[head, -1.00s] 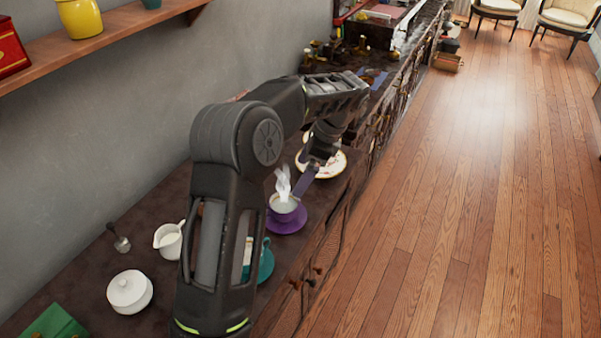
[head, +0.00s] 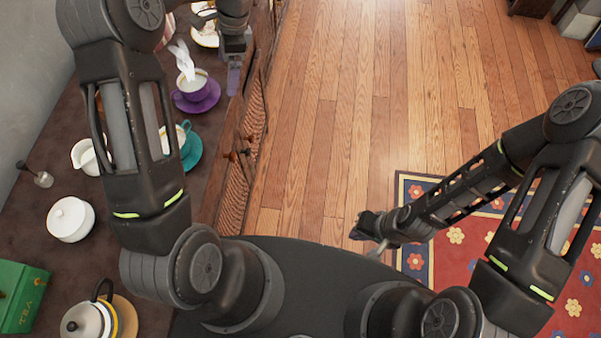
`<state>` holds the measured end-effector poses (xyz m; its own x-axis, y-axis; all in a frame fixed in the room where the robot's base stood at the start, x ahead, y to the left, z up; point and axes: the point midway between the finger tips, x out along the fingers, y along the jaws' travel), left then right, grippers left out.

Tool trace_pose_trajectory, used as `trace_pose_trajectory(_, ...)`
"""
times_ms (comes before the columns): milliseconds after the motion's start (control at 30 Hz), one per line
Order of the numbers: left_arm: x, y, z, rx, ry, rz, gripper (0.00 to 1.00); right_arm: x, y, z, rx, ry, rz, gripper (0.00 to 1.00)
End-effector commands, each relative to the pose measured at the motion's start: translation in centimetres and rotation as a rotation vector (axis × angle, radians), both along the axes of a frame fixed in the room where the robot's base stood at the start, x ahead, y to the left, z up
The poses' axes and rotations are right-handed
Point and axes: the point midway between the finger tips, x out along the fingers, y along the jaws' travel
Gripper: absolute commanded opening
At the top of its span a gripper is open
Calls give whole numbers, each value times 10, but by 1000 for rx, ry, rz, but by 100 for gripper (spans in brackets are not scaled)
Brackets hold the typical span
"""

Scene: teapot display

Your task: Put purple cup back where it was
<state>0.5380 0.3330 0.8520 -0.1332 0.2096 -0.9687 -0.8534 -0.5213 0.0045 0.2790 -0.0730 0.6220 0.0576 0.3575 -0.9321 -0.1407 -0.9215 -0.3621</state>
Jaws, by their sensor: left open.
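The purple cup (head: 190,92) stands upright on its purple saucer (head: 213,101) on the dark counter, with white steam above it. My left gripper (head: 233,78) is open, just right of the cup near the counter's front edge, with its fingers pointing down. It holds nothing that I can see, and a gap shows between it and the cup. My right gripper (head: 366,226) is low over the floor, far from the cup. It is small and dark, so I cannot tell whether it is open or shut.
A teal cup and saucer (head: 193,153) stand close in front of the purple one. A white creamer (head: 88,157), a white lidded bowl (head: 70,219), a green tea box (head: 20,296) and a striped teapot (head: 88,322) share the counter. The wooden floor to the right is open.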

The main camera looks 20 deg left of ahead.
Motion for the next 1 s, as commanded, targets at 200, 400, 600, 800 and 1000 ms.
trace_pose_trajectory(200,-52,-113,-129,-251,-50,220,99,0,0,0,0,0,0,0)
trace_pose_trajectory(400,-147,-214,-207,-443,-56,645,99,0,0,0,0,0,0,0)
trace_pose_trajectory(600,-229,-254,-229,-477,-60,1040,99,0,0,0,0,0,0,0)
trace_pose_trajectory(800,-259,-260,-230,-463,-75,1198,99,0,0,0,0,0,0,0)
trace_pose_trajectory(1000,-260,-260,-230,-463,-78,1206,99,0,0,0,0,0,0,0)
